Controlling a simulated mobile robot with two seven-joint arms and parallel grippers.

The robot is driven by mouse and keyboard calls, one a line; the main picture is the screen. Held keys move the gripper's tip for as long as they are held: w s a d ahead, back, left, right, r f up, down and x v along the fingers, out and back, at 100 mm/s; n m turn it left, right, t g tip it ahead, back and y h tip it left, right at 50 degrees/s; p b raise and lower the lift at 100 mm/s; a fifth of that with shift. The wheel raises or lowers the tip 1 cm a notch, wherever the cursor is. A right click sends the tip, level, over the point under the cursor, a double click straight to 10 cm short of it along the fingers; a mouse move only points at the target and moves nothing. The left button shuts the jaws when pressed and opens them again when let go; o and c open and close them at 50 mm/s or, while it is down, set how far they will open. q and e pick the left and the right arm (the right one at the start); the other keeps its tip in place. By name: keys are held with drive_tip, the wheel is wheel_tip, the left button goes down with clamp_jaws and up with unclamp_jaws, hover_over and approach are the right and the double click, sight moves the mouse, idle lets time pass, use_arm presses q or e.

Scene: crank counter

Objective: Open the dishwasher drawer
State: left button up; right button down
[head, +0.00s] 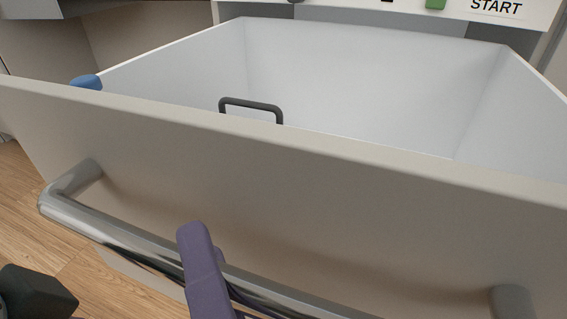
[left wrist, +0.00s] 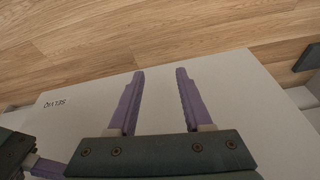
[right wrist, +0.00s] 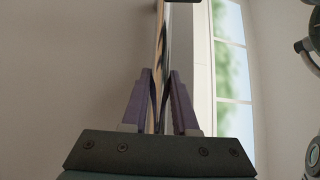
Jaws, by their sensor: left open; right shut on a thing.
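The dishwasher drawer (head: 150,125) stands pulled out in the head view, its pale front across the picture and its white tub (head: 340,90) showing behind. A shiny bar handle (head: 120,232) runs along the front. My right gripper (head: 200,262) is at the handle; its purple finger shows in front of the bar. In the right wrist view, my right gripper (right wrist: 160,95) is shut with the handle bar (right wrist: 161,60) between its fingers. My left gripper (left wrist: 160,75) is open and empty in the left wrist view, over a pale panel.
A dark loop handle (head: 250,104) shows inside the tub. A blue object (head: 86,82) is at the drawer's left edge. A green button (head: 436,4) and a START label (head: 496,6) are above the tub. Bare wooden floor (head: 20,185) lies at the left.

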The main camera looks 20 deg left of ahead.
drive_tip(key=c, duration=0.7)
unclamp_jaws()
drive_tip(key=p+v, duration=0.1)
drive_tip(key=v, duration=0.9)
